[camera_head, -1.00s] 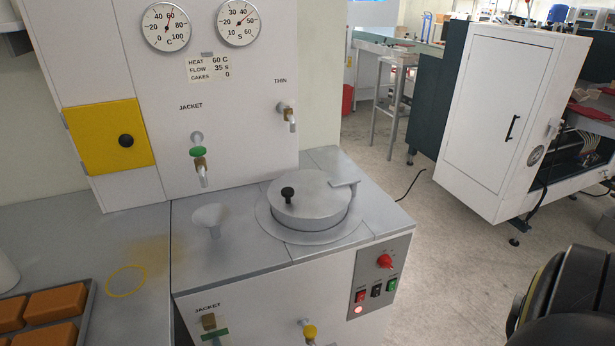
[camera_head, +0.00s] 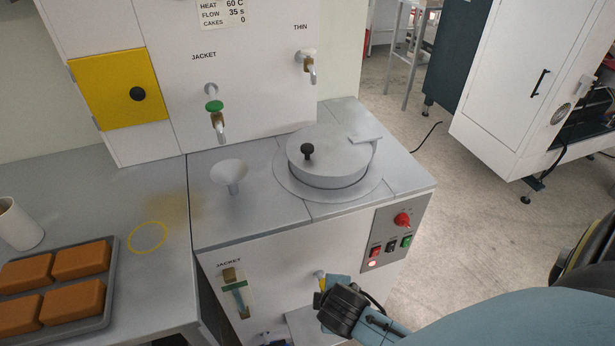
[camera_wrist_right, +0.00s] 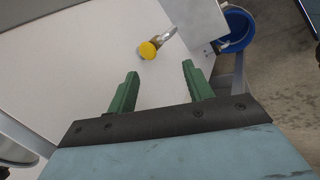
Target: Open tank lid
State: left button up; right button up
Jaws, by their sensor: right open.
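The tank lid (camera_head: 329,150) is a round grey disc with a black knob (camera_head: 307,149) on top and a flat hinge tab at its right. It sits closed on the round tank on the machine's grey top. My right gripper (camera_wrist_right: 160,69) is open and empty in the right wrist view, its green fingers apart. A yellow knob (camera_wrist_right: 149,50) on the machine front lies beyond the fingertips, not held. In the head view my right wrist is in front of the machine, below the lid; the fingers cannot be made out there. My left gripper is not in view.
A funnel (camera_head: 229,174) stands left of the lid. Taps (camera_head: 217,118) hang from the back panel. A control panel (camera_head: 390,236) with a red dial is at front right. A tray (camera_head: 107,302) of orange blocks and a white cup (camera_head: 18,226) stand at left. A blue bucket (camera_wrist_right: 237,30) is on the floor.

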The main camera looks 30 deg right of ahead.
jog(key=w+d+r+n+t+h, duration=0.1)
jog(key=w+r+n+t+h, duration=0.1)
jog(key=w+r+n, duration=0.3)
jog(key=w+d+r+n+t+h, duration=0.1)
jog(key=w+r+n+t+h, duration=0.15)
jog(key=r, duration=0.45)
jog(key=n+t+h, duration=0.2)
jog(key=n+t, duration=0.4)
jog(key=n, duration=0.6)
send_near(307, 151)
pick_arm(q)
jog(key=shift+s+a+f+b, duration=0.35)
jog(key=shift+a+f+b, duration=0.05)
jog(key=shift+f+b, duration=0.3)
pick_arm(e)
jog(key=x, duration=1.1)
jog(key=shift+w+d, duration=0.1)
jog(key=shift+d, duration=0.05)
grip_shut()
